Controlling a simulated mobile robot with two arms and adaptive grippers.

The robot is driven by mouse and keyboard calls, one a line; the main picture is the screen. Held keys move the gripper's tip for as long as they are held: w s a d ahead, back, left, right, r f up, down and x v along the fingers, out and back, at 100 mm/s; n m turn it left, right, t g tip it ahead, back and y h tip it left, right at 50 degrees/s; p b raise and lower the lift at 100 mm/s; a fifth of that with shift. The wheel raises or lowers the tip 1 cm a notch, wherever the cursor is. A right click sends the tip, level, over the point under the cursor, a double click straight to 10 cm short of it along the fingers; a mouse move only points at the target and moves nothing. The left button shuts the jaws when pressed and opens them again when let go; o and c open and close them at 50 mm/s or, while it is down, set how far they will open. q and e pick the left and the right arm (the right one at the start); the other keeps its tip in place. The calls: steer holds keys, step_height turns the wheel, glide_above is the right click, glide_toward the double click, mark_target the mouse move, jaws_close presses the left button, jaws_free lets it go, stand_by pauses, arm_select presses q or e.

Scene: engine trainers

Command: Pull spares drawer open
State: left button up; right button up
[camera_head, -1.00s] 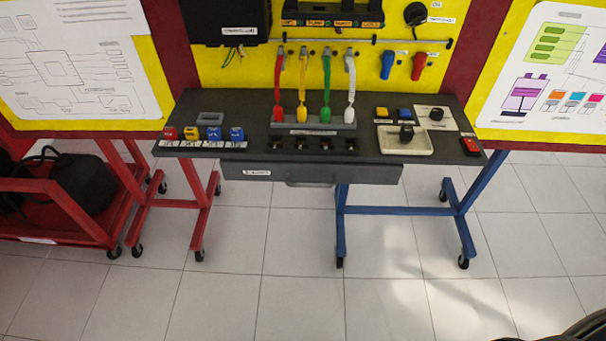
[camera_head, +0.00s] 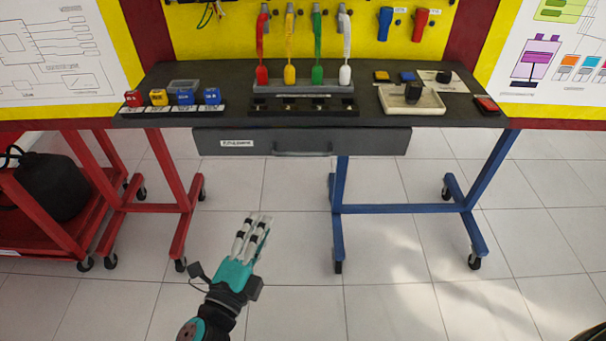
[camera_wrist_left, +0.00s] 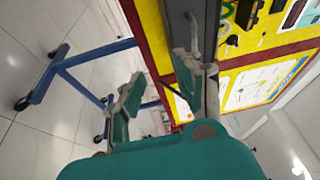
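The spares drawer (camera_head: 375,142) is a wide grey front under the tabletop, with a small white label at its left. It appears shut, close under the table edge. Its grey bar handle (camera_head: 302,152) is at the middle of the front and also shows in the left wrist view (camera_wrist_left: 194,36). My left gripper (camera_head: 258,217) is in front of and below the drawer, left of the handle in the head view, not touching it. In the left wrist view its two fingers (camera_wrist_left: 157,77) stand apart with nothing between them. My right gripper is not in view.
The dark tabletop (camera_head: 230,120) carries colored blocks, a rack with hanging colored leads and a cream tray (camera_head: 425,105). Red legs (camera_head: 172,165) and blue legs (camera_head: 340,205) with casters stand either side. A red cart (camera_head: 40,225) is at left. Tiled floor in front is clear.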

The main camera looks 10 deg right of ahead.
arm_select(q)
steer(key=m+h, duration=0.2)
glide_toward(303, 154)
steer(key=shift+t, duration=0.3)
steer(key=x, duration=0.9)
steer(key=shift+w+d+f, duration=0.1)
steer(key=shift+f, duration=0.3)
steer(key=shift+w+d, duration=0.3)
steer(key=shift+w, duration=0.15)
steer(key=shift+r, duration=0.1)
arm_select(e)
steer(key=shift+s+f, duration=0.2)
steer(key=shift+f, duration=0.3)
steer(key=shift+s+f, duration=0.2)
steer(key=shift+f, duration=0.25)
arm_select(q)
jaws_close()
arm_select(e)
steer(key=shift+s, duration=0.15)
